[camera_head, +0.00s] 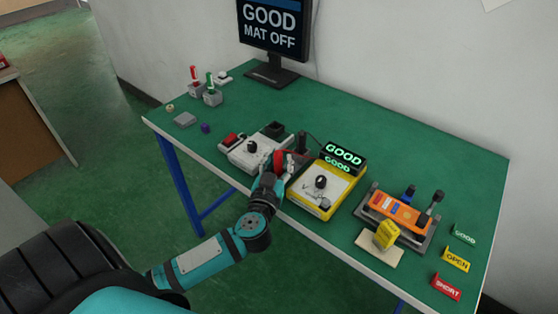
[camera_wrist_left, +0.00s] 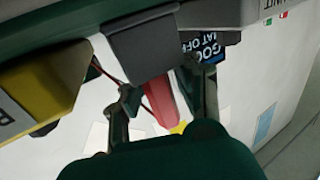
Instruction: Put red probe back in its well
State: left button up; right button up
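The red probe (camera_head: 279,158) is beside my left gripper (camera_head: 275,172), at the table's front edge between the white unit and the yellow meter. In the left wrist view, the red probe (camera_wrist_left: 160,102) lies between my left gripper's fingers (camera_wrist_left: 160,98), with a visible gap on each side, so the gripper looks open. The probe meets a dark grey block (camera_wrist_left: 143,45); its lower end is hidden there, and I cannot tell how deep it sits. A thin wire (camera_wrist_left: 104,70) runs nearby. My right gripper is not in view.
The yellow meter (camera_head: 322,188) stands close to the right, with a lit GOOD display (camera_head: 343,157) behind it. The white unit (camera_head: 252,148) is close to the left. An orange lever fixture (camera_head: 396,212) and small signs are farther right.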

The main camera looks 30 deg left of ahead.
pick_arm(q)
jog(key=shift+r, duration=0.1)
jog(key=v, duration=1.2)
